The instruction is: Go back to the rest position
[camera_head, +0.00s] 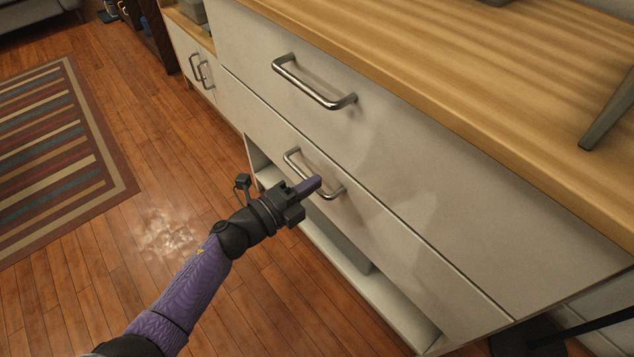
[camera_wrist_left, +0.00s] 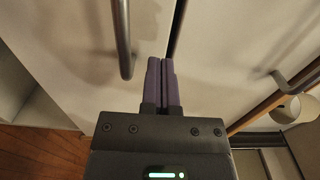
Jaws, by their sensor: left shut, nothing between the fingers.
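My left gripper (camera_head: 310,187) reaches in from the lower left in the head view, in front of a white drawer cabinet (camera_head: 440,200). Its purple fingers are together with nothing between them, and they also show shut in the left wrist view (camera_wrist_left: 161,82). In the head view the fingertips overlap the lower drawer's metal handle (camera_head: 333,190); in the wrist view a handle bar (camera_wrist_left: 122,40) stands just left of the fingers, apart from them. I cannot tell how far the tips are from the drawer front. My right gripper is not in view.
The upper drawer has a metal handle (camera_head: 312,82) that sticks out. A wooden top (camera_head: 440,60) covers the cabinet, and an open shelf (camera_head: 385,300) lies below the drawers. Wooden floor (camera_head: 90,270) and a striped rug (camera_head: 60,150) lie clear to the left.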

